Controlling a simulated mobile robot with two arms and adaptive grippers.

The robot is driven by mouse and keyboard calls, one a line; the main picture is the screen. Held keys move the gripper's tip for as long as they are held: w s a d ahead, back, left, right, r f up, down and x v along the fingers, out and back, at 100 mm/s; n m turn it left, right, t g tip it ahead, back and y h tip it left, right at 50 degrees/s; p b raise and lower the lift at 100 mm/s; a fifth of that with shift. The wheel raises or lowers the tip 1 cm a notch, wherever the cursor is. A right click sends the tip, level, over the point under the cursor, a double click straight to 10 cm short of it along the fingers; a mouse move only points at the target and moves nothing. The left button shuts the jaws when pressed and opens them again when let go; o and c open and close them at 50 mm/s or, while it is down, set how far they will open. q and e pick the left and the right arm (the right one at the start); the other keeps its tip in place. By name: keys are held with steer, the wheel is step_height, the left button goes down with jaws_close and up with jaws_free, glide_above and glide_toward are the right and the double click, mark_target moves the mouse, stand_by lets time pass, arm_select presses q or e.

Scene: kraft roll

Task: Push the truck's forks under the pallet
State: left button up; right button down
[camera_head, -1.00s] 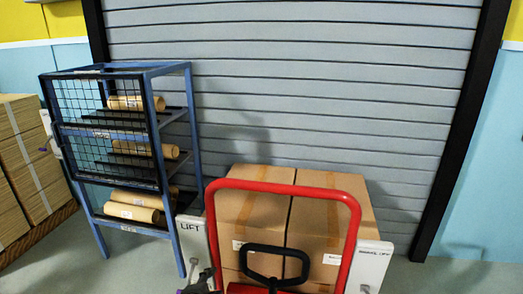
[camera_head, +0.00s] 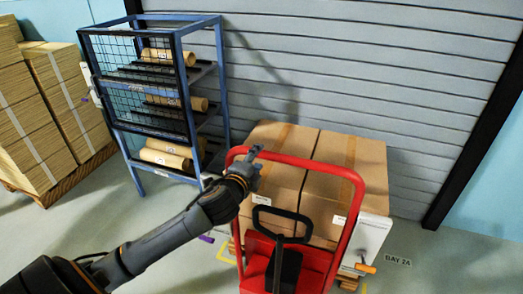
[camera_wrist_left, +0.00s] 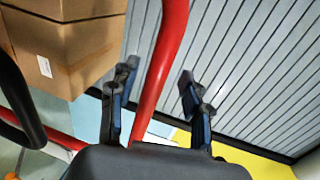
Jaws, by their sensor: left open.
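The truck's red frame (camera_head: 352,205) stands in front of the pallet load, with a black loop handle (camera_head: 262,212) inside it. The forks are hidden behind the truck's body. The pallet (camera_head: 348,281) shows only as bits of wood low beside the truck; cardboard boxes (camera_head: 345,165) stand on it. My left gripper (camera_head: 256,162) is at the upper left corner of the red frame. In the left wrist view my gripper (camera_wrist_left: 155,88) is open, with the red bar (camera_wrist_left: 165,65) running between its spread fingers. I cannot tell whether they touch it. My right gripper is out of view.
A blue rack (camera_head: 222,90) with kraft rolls stands left of the load. Stacked cardboard (camera_head: 60,100) sits on a pallet at the far left. A grey shutter (camera_head: 400,60) closes the back. The floor at right (camera_head: 470,260) is clear.

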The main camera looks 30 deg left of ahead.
mark_target(259, 156)
arm_select(q)
steer(key=shift+p+x, duration=0.3)
steer(key=shift+x, duration=1.7)
steer(key=shift+f, duration=0.1)
jaws_close()
